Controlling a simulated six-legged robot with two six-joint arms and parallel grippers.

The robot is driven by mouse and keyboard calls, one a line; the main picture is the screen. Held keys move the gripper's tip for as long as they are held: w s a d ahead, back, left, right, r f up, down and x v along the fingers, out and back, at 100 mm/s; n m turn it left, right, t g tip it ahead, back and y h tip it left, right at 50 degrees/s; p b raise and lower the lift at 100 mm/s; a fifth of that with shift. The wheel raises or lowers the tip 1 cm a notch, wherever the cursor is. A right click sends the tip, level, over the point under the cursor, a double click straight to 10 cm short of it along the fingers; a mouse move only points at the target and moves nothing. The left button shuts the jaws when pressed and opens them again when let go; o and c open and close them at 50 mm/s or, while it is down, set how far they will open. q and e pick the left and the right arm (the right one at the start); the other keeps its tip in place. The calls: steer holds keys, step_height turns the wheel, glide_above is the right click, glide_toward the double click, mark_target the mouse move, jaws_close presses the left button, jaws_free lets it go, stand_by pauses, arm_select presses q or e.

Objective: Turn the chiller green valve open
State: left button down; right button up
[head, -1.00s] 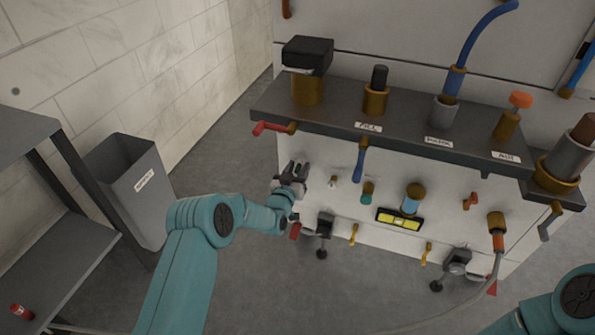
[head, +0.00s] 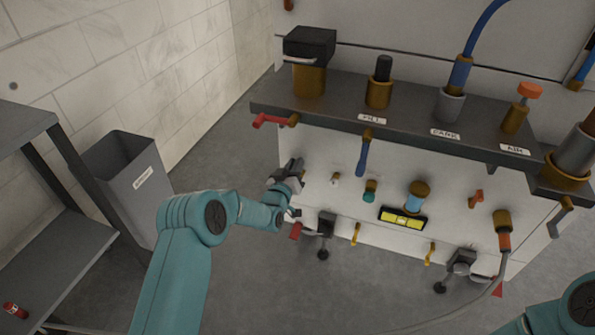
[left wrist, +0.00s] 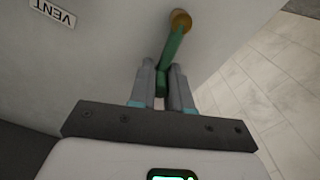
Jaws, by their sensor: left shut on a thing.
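The green valve handle (left wrist: 173,47) hangs from a brass fitting (left wrist: 181,17) on the white panel in the left wrist view. My left gripper (left wrist: 162,72) is shut on its lower end, with one finger on each side. In the head view my left gripper (head: 290,172) is at the left end of the white front panel, below the red-handled valve, and its fingers look tilted. The green handle is hidden behind it there. My right arm shows at the bottom right of the head view, but its gripper is out of view.
A VENT label (left wrist: 53,13) is left of the valve. The grey shelf (head: 400,120) overhangs the panel. A blue handle (head: 363,158) and a yellow gauge (head: 403,218) are to the right. A grey bin (head: 140,190) and dark rack (head: 75,240) stand left.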

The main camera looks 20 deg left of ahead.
arm_select(q)
steer(key=a+f+n+b, duration=0.4)
steer(key=f+n+b, duration=0.1)
steer(key=n, duration=1)
steer(key=shift+f+b, duration=0.2)
steer(key=shift+b, duration=0.3)
arm_select(e)
steer(key=w+d+f+t, duration=0.1)
steer(key=w+f, duration=0.4)
steer(key=f, duration=0.1)
steer(key=shift+f+t, duration=0.4)
arm_select(q)
steer(key=shift+n, duration=0.3)
arm_select(e)
steer(key=shift+s, duration=0.1)
arm_select(q)
steer(key=c, duration=1.1)
jaws_free()
steer(key=shift+a, duration=0.1)
